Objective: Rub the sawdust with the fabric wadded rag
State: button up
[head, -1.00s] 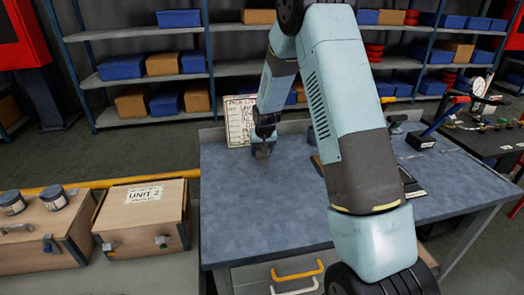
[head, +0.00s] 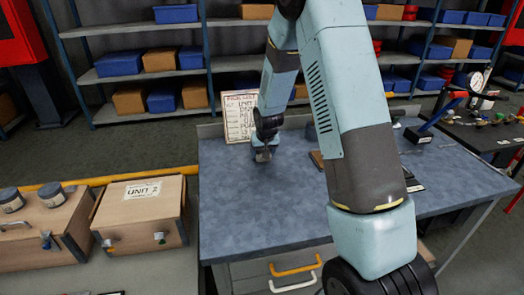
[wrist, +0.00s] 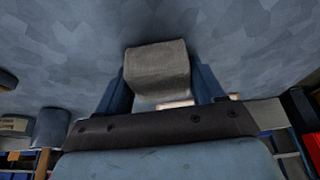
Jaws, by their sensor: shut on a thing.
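My gripper (head: 263,156) is over the left back part of the blue-grey workbench (head: 240,215), pointing down at its top. In the wrist view, its two blue fingers are shut on a wadded grey fabric rag (wrist: 158,68). The rag sticks out past the fingers towards the mottled bench surface. I cannot tell whether it touches the surface. In the head view the rag is a small greyish lump at the gripper's tip. I cannot make out the sawdust in either view.
A written board (head: 240,116) stands at the bench's back edge, close behind my gripper. Wooden cases, one labelled Unit 2 (head: 140,213), stand left of the bench. A dark tool with a blue part (head: 418,135) is at the right. The bench's front left is clear.

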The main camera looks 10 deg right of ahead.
jog(key=shift+s+f, duration=0.25)
jog(key=shift+s, duration=0.8)
jog(key=shift+r, duration=0.1)
jog(key=shift+w+r, duration=0.15)
jog(key=shift+r, duration=2.9)
jog(key=shift+r, duration=1.55)
